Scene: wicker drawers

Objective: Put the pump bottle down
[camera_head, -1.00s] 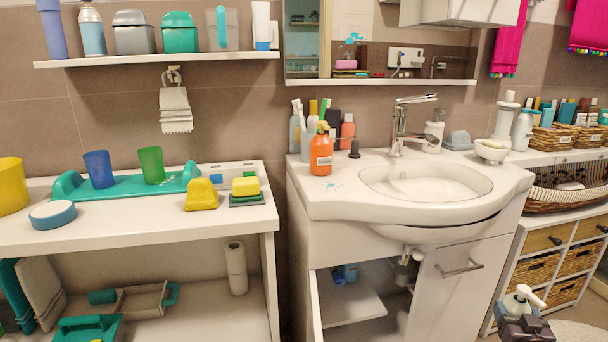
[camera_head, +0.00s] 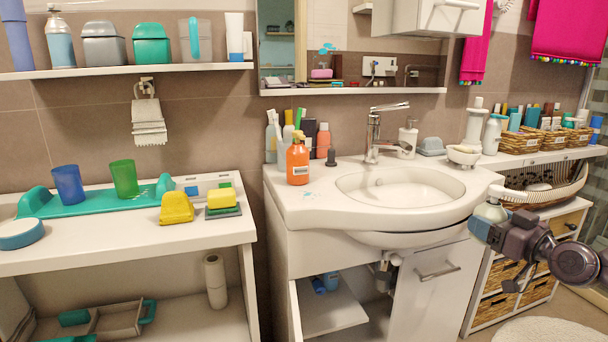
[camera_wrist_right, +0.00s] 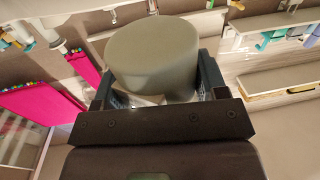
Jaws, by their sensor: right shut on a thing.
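My right gripper (camera_head: 486,226) is shut on the pump bottle (camera_head: 491,211), in front of the right side of the washbasin cabinet. The bottle is pale grey-green with a white pump head that points left and stands near the basin's right edge in the picture. It looks roughly upright. In the right wrist view, the bottle (camera_wrist_right: 152,52) shows as a rounded grey-green body between the two dark fingers of my right gripper (camera_wrist_right: 156,88). The gripper hides its lower part in the head view. My left gripper is not in view.
The washbasin counter (camera_head: 300,212) has free room at its front left, beside an orange spray bottle (camera_head: 298,162). Another white pump bottle (camera_head: 408,138) stands behind the basin. Wicker baskets (camera_head: 520,142) and bottles crowd the right shelf. A cabinet door (camera_head: 309,320) stands open below.

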